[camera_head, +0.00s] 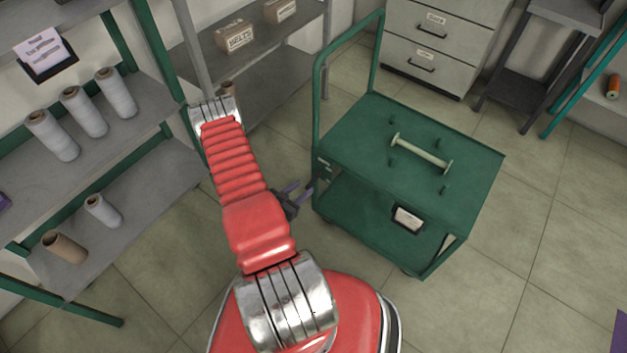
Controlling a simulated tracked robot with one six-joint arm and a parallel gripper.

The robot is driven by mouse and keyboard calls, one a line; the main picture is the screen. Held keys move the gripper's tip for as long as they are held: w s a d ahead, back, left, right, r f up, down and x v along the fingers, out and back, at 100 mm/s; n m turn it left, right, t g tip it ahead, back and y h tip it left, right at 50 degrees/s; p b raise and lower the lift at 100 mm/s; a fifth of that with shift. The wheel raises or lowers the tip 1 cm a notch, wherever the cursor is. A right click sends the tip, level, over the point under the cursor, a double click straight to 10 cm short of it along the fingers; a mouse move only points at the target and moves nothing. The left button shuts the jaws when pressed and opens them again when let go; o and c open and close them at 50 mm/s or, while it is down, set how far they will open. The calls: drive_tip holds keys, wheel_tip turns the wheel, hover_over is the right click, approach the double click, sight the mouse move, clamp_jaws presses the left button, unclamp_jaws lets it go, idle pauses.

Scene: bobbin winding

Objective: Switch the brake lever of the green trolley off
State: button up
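The green trolley (350,143) stands right of the middle, with a push handle (315,85) at its back left. A pale bobbin-like bar (421,153) lies on its top among short green pegs. My gripper (305,192), dark with purplish parts, sits beside the trolley's left edge, below its top. My red arm hides part of it, and its fingers are too small to tell open from shut. I cannot make out the brake lever or its position; a small marked fitting (323,164) shows at the trolley's left corner. I cannot tell whether the gripper touches the trolley.
A grey shelf (130,180) with several thread cones stands on the left. Another shelf (262,50) with boxes is behind my arm. Grey drawers (432,40) stand behind the trolley.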

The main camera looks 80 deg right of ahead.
sight(313, 182)
drive_tip(key=x, duration=0.8)
drive_tip(key=shift+d+f, duration=0.1)
drive_tip(key=shift+f, duration=0.05)
drive_tip(key=shift+c, duration=0.5)
drive_tip(key=shift+s, duration=0.1)
clamp_jaws()
